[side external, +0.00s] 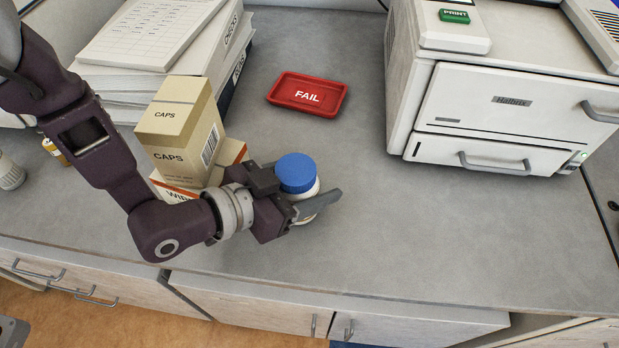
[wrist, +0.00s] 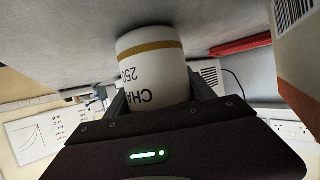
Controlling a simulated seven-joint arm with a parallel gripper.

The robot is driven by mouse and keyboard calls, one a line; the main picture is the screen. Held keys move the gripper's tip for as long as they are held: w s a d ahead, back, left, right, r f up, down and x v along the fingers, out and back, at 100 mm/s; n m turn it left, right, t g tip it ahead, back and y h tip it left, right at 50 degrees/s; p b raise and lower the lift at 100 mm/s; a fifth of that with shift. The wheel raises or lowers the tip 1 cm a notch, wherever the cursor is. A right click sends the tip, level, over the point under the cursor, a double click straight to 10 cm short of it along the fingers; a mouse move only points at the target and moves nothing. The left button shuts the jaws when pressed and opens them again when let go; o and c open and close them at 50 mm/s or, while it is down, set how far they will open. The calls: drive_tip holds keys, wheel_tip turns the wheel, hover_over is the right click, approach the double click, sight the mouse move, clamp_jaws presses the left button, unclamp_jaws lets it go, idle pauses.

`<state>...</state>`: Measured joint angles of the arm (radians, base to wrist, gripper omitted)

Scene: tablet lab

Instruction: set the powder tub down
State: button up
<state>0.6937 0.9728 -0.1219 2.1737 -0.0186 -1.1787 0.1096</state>
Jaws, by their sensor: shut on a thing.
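The powder tub is white with a blue lid (side external: 295,172) and stands upright near the front of the bench in the side view. In the wrist view the tub (wrist: 152,62) shows a brown band and dark lettering, upside down in the picture. My gripper (side external: 314,206) is shut on the tub, with its fingers around the white body. The tub's base is partly hidden by the fingers, and I cannot tell whether it touches the bench.
A tan CAPS box (side external: 175,158) on a WIPES-like box stands close left of my gripper. A red FAIL tray (side external: 307,93) lies behind. A white printer (side external: 500,110) stands at the right. The grey bench (side external: 420,230) is clear right of the tub.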

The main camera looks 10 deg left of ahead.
sight(297, 190)
drive_tip(key=shift+f, duration=0.15)
drive_tip(key=o, duration=1.7)
drive_tip(key=shift+s+a+r, duration=0.2)
drive_tip(key=shift+r, duration=0.05)
drive_tip(key=v, duration=0.7)
